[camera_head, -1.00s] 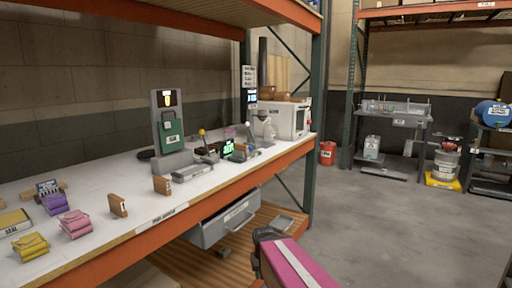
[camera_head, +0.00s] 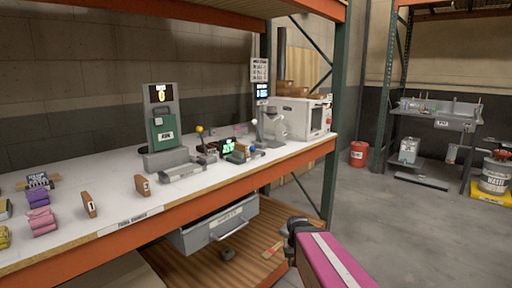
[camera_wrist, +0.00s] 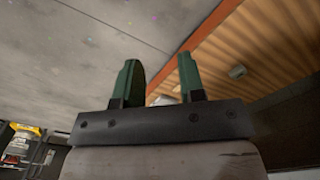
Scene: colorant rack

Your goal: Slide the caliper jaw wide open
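I cannot single out the caliper with certainty. A small device with a lit green display (camera_head: 228,146) stands on the workbench (camera_head: 110,205) and may be it; its jaw is too small to make out. My gripper (camera_head: 297,226) is a dark shape at the end of my pink arm, in front of the bench's front edge and well short of the device. In the wrist view my gripper (camera_wrist: 158,64) shows two green fingers standing apart with nothing held between them.
A grey machine with a green panel (camera_head: 165,130), a white boxy machine (camera_head: 305,118) and several small pouches share the bench. A grey drawer (camera_head: 220,228) hangs below its orange edge. A green post (camera_head: 334,135) rises at the bench's right end.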

